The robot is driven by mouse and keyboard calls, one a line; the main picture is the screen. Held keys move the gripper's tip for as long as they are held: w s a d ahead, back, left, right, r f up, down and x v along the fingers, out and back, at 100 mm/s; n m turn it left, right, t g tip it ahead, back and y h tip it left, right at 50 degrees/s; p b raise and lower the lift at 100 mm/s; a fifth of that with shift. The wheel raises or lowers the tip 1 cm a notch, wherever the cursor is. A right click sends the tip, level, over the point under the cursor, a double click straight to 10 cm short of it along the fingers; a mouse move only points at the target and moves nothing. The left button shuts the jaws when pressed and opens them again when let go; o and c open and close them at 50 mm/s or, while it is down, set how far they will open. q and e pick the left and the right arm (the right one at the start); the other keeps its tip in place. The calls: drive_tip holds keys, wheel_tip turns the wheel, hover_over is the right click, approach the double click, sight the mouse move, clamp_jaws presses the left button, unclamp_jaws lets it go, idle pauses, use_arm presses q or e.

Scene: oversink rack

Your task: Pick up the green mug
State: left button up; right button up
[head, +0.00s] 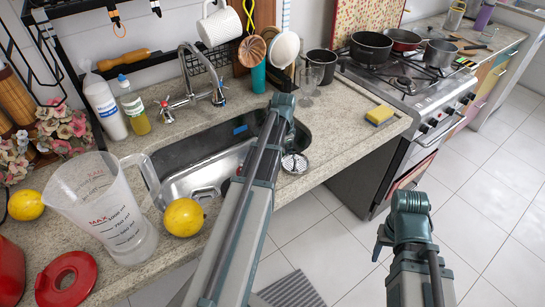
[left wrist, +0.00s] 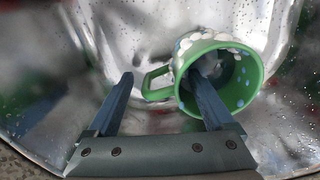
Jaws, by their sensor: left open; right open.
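The green mug (left wrist: 240,90), with pale and blue spots on its outside, lies tilted in the metal sink in the left wrist view. Its open mouth faces my left gripper (left wrist: 162,82). The gripper's jaws are apart. The right-hand finger in that view reaches into the mug's mouth, and the handle shows between the two fingers. In the head view my left arm crosses the sink and hides the mug and left gripper. My right gripper (head: 381,243) is open over the floor, partly hidden by its own arm and far from the sink.
The sink (head: 180,155) is set in a stone counter. A clear measuring jug (head: 100,205) and a lemon (head: 184,217) stand near its left side. The tap (head: 190,90) rises behind it. A yellow sponge (head: 379,115) lies to the right, beside the stove (head: 410,90).

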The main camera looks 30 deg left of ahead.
use_arm(q)
drive_tip(key=shift+f, duration=0.55)
drive_tip(key=shift+r, duration=0.1)
drive_tip(key=shift+c, duration=0.2)
clamp_jaws()
